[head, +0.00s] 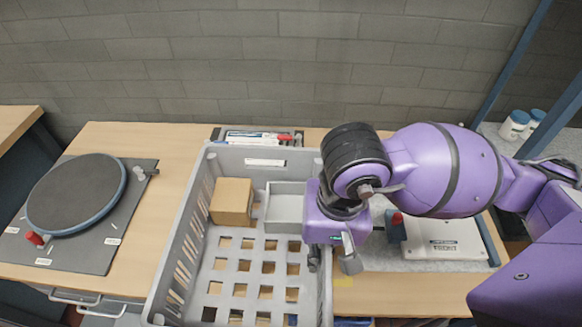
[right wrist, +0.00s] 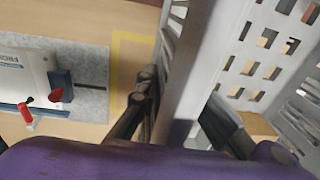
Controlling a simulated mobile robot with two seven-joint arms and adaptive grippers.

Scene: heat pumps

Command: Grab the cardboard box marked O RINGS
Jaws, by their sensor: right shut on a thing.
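A plain brown cardboard box (head: 231,201) sits inside the grey crate (head: 177,243), toward its back left. No O RINGS marking can be read on it from here. My right gripper (head: 332,262) is at the crate's right wall, away from the box. In the right wrist view its two fingers (right wrist: 180,120) stand on either side of the crate wall (right wrist: 187,75), shut on it. My left gripper is not in view.
A grey open bin (head: 285,208) sits in the crate beside the box. A round dark turntable (head: 76,193) lies on a mat at the left. A white panel marked FRONT (head: 445,238) lies at the right. White jars (head: 515,124) stand behind. Bare table (head: 150,150) shows left of the crate.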

